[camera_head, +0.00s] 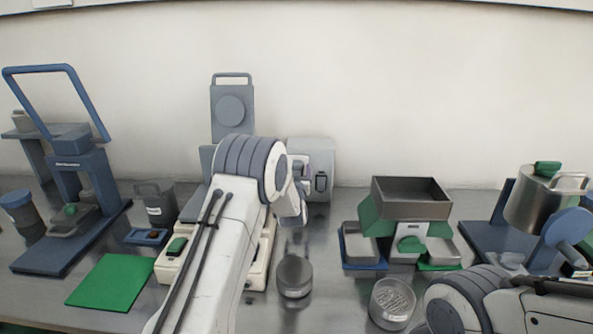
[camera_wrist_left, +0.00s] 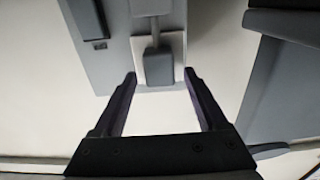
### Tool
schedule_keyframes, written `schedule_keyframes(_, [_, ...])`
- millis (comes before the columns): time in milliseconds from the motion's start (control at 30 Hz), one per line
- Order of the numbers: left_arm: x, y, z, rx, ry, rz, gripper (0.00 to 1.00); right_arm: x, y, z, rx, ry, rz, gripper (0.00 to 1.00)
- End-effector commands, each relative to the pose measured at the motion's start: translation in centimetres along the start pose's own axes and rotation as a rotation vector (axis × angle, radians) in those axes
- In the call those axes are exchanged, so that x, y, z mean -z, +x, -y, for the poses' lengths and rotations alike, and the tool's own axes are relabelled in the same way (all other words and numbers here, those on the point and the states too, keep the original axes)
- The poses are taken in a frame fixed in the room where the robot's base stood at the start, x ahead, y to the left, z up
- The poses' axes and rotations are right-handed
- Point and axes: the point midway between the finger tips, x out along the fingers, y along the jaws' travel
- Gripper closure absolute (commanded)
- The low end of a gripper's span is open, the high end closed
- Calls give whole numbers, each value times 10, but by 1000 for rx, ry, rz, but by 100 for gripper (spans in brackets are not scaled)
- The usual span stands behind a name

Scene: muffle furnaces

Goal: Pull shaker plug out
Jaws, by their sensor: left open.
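A grey plug (camera_wrist_left: 158,68) sits on a pale socket plate (camera_wrist_left: 174,44) in the left wrist view, with a grey stem or cord running up from it. My left gripper (camera_wrist_left: 159,76) is open, its two dark fingers on either side of the plug's near end with gaps to both sides. Contact cannot be seen. In the head view my left arm reaches to a grey box (camera_head: 322,152) at the back wall, which bears a small dark-framed fitting (camera_head: 321,182). The gripper there is largely hidden by my wrist.
A blue-grey device (camera_head: 231,105) stands behind my left arm. A glass dish (camera_head: 294,277) and a dish of small pieces (camera_head: 392,303) stand in front. A sieve-like tray stand (camera_head: 411,198) is to the right, a green mat (camera_head: 110,282) to the left.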

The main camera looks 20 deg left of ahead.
Motion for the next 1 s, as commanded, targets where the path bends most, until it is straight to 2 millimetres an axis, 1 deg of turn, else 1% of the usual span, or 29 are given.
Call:
schedule_keyframes(67, [0,0,0,0,0,0,25,0,0,0,0,0,0,100])
schedule_keyframes(100, [0,0,0,0,0,0,40,0,0,0,0,0,0,100])
schedule_keyframes(167, [0,0,0,0,0,0,63,0,0,0,0,0,0,100])
schedule_keyframes(200, [0,0,0,0,0,0,79,0,0,0,0,0,0,100])
schedule_keyframes(267, [0,0,0,0,0,0,100,0,0,0,0,0,0,100])
schedule_keyframes(1000, [0,0,0,1,-1,0,100,0,0,0,0,0,0,100])
